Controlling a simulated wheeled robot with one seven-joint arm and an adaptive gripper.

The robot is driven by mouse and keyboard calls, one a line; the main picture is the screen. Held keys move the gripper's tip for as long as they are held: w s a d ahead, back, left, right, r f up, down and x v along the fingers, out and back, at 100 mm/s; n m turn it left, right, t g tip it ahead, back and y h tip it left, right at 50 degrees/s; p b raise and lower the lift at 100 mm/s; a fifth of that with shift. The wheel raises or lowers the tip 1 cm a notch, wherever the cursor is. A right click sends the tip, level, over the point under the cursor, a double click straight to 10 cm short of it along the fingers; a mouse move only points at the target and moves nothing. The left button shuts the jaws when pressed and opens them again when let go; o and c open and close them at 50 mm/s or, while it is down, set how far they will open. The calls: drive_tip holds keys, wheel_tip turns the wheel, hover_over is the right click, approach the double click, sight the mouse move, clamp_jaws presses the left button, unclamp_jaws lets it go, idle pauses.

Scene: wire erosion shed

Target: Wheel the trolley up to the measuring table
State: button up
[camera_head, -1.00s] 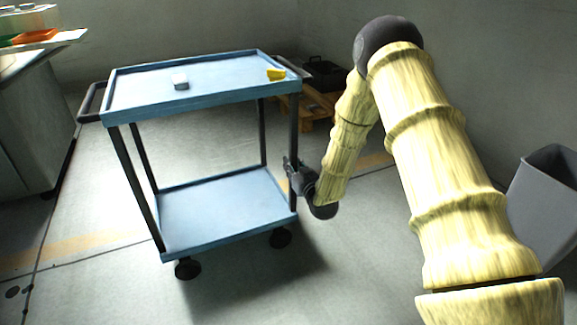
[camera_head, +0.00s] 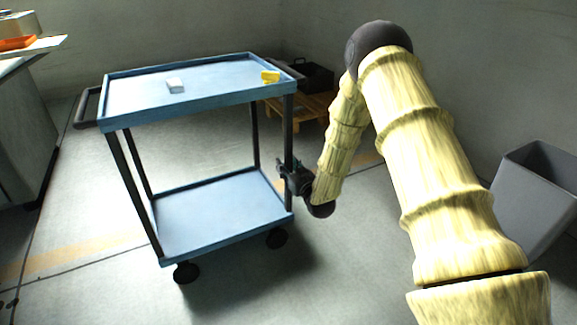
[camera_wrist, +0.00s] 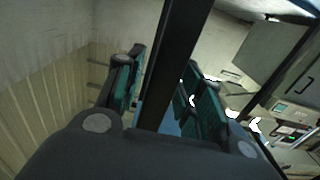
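The blue two-shelf trolley (camera_head: 180,97) stands upright on its wheels, left of centre in the head view. It has dark posts and a dark push handle (camera_head: 86,106) at its left end. My gripper (camera_head: 287,174) is at its near right post, below the top shelf. In the wrist view, my gripper's fingers (camera_wrist: 160,95) lie on both sides of the dark post (camera_wrist: 170,65), close against it. A pale-topped bench (camera_head: 32,52) with an orange tray is cut off at the far left; I cannot tell if it is the measuring table.
A wooden pallet (camera_head: 308,106) with a black crate (camera_head: 306,77) stands behind, by the wall. A grey bin (camera_head: 540,195) stands at right. Floor left of the trolley is clear.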

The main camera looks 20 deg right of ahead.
idle(0.3)
drive_tip(key=s, duration=1.2)
drive_tip(key=shift+d, duration=0.4)
drive_tip(key=s+a+f+g+p, duration=0.2)
drive_tip(key=s+a+f+g, duration=0.25)
drive_tip(key=s+f, duration=0.45)
drive_tip(key=s+a+f+g+p, duration=0.2)
drive_tip(key=s+a+f+g, duration=0.25)
drive_tip(key=s+f, duration=0.4)
drive_tip(key=s+a+f+g+p, duration=0.1)
drive_tip(key=s+a+g, duration=0.15)
drive_tip(key=s, duration=0.75)
drive_tip(key=s+a+f+m+g+h+p, duration=0.1)
drive_tip(key=s+g, duration=0.3)
drive_tip(key=s, duration=0.5)
drive_tip(key=s+a+f+g+p, duration=0.1)
drive_tip(key=s+f+g, duration=0.15)
drive_tip(key=s, duration=0.75)
wheel_tip(320, 180, up, 38)
drive_tip(key=w+p, duration=0.1)
drive_tip(key=p, duration=3.7)
drive_tip(key=shift+r, duration=0.25)
